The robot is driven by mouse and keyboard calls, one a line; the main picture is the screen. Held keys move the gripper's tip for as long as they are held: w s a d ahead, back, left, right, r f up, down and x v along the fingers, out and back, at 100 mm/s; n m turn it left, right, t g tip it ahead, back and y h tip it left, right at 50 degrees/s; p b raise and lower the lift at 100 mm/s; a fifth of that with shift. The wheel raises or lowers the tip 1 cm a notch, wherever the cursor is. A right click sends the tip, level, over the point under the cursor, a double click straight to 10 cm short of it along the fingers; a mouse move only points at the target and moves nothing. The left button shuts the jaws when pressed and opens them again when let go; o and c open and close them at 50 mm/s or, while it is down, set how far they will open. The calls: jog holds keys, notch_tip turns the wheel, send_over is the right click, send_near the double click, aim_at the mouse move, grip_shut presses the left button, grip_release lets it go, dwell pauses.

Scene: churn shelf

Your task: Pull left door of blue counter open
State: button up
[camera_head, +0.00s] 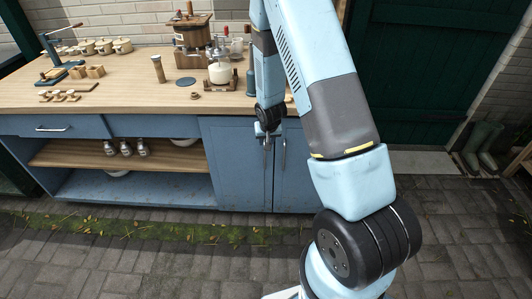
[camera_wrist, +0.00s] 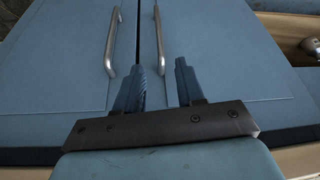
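The blue counter has two blue doors at its right end, both looking closed. The left door (camera_head: 230,165) stands beside the open shelves and has an upright silver bar handle (camera_head: 265,165). The wrist view looks turned round, so the left door (camera_wrist: 225,60) and its handle (camera_wrist: 159,40) are on the right there. The right door (camera_wrist: 60,55) has its own handle (camera_wrist: 112,45). My gripper (camera_wrist: 162,78) is open in front of the doors, with the lower end of the left door's handle showing between its fingertips. My gripper (camera_head: 267,132) partly covers the handle tops in the head view.
The wooden countertop (camera_head: 120,85) holds jars, a churn (camera_head: 190,40) and small tools. Open shelves (camera_head: 90,155) with several small bottles lie left of the doors. The paved floor (camera_head: 190,260) before the counter is clear. Green boots (camera_head: 485,140) stand at the far right.

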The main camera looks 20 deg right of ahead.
jog(key=x, duration=1.2)
jog(key=shift+d+f, duration=0.1)
jog(key=shift+f, duration=0.05)
grip_shut()
dwell(0.3)
